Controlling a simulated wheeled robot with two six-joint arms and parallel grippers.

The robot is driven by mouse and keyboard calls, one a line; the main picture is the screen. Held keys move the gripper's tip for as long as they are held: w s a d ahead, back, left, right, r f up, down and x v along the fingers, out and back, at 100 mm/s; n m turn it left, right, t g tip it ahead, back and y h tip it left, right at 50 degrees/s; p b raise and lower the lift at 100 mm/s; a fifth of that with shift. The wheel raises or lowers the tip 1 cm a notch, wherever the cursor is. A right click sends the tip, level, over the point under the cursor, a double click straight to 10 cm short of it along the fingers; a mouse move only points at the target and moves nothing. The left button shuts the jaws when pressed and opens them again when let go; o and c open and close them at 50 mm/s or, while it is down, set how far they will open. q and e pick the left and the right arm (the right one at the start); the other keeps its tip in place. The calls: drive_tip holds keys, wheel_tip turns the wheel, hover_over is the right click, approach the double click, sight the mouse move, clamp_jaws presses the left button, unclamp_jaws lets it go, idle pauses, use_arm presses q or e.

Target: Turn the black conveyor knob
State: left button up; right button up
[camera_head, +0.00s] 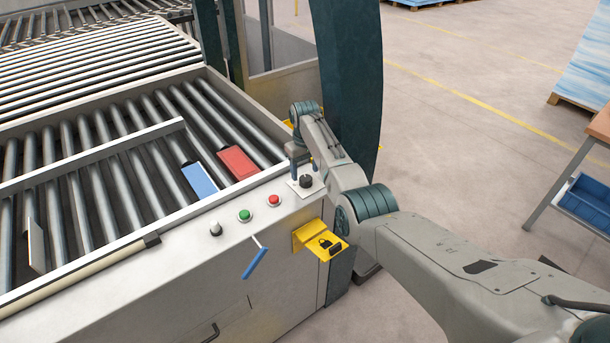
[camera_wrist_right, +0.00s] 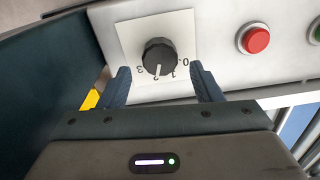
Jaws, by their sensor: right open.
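The black conveyor knob (camera_head: 306,181) sits on a white dial plate on the right end of the conveyor's front panel. In the right wrist view the knob (camera_wrist_right: 159,57) is near the top middle, on the white plate with printed numbers. Its white mark points at or near the 2, though the digits are partly hidden. My right gripper (camera_wrist_right: 164,84) is open, with one blue finger on each side just below the knob in that view. I see a gap between the fingers and the knob; contact does not show. In the head view my right gripper (camera_head: 305,167) is at the knob. My left gripper is not in view.
A red button (camera_head: 274,200), a green button (camera_head: 245,215) and a white-topped switch (camera_head: 215,228) line the panel. A blue-handled lever (camera_head: 256,262) and a yellow lock bracket (camera_head: 318,240) stick out in front. A dark green post (camera_head: 352,80) stands close behind my right arm.

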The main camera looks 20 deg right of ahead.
sight(305, 177)
wheel_tip(305, 177, up, 8)
drive_tip(key=b, duration=0.2)
idle(1.8)
